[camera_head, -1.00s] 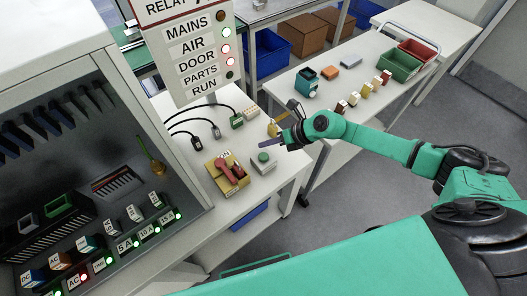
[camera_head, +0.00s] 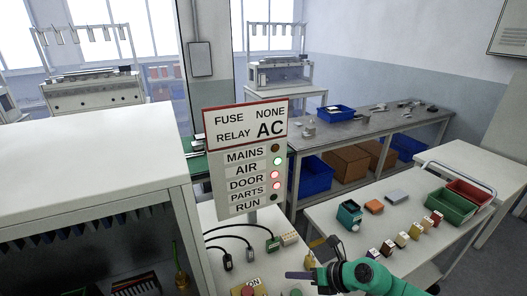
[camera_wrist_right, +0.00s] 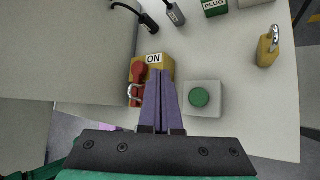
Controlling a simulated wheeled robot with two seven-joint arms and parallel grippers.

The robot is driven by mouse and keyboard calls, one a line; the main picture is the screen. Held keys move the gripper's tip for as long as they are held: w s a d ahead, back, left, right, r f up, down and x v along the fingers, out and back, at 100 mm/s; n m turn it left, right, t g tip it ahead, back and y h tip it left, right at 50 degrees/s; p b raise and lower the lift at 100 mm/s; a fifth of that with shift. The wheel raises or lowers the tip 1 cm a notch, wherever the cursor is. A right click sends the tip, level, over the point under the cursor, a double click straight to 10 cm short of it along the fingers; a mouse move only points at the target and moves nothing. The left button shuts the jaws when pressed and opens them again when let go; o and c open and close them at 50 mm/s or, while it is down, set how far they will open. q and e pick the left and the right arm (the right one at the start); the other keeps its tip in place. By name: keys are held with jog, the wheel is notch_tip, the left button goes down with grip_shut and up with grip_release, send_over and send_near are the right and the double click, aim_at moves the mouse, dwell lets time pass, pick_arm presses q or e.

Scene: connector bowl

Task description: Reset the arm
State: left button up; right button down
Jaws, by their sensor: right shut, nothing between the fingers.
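My right arm (camera_head: 365,277) comes in from the lower right in the head view, low over the front bench. Its gripper (camera_head: 288,275) points left, close to the green button at the picture's bottom edge. In the right wrist view the two purple fingers (camera_wrist_right: 162,78) are together and hold nothing. They appear over the bench between the red-handled ON switch (camera_wrist_right: 139,80) and the white box with a green button (camera_wrist_right: 200,97). Whether they touch anything cannot be told. My left gripper is not in view.
A sign panel (camera_head: 245,158) stands behind the gripper. A cabinet (camera_head: 90,165) stands left. The right table holds small blocks, a green bin (camera_head: 450,208) and a red bin (camera_head: 470,192).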

jog(key=w+a+r+m+t+y, duration=0.25)
jog(key=a+r+m+t, duration=0.45)
jog(key=r, duration=0.4)
jog(key=w+d+r+m+t+h, duration=0.3)
jog(key=d+m+h, duration=0.1)
jog(key=m, duration=0.6)
jog(key=s+d+f+m+g+h, duration=0.3)
jog(key=s+d+f+m+h, duration=0.1)
jog(key=d+m, duration=0.25)
jog(key=s+d+f+m+g+h, duration=0.2)
jog(key=s+d+f+m+h, duration=0.2)
jog(key=d+m, duration=0.25)
jog(key=s+d+f+m+g+y, duration=0.1)
jog(key=s+f+m+g, duration=0.25)
jog(key=s, duration=0.35)
jog(key=s+d+f+m+g, duration=0.1)
jog(key=s+f+m+g, duration=0.1)
jog(key=s+f+g, duration=0.35)
jog(key=s+f+b, duration=0.2)
jog(key=s+f, duration=0.1)
jog(key=f, duration=1)
jog(key=s+f+b, duration=0.2)
jog(key=f, duration=1.2)
jog(key=s+d+f+b, duration=0.2)
jog(key=s+d+f, duration=0.1)
jog(key=s+f, duration=1.2)
jog(key=shift+s+f+g, duration=0.25)
jog(key=shift+s+g, duration=0.15)
jog(key=shift+s, duration=0.2)
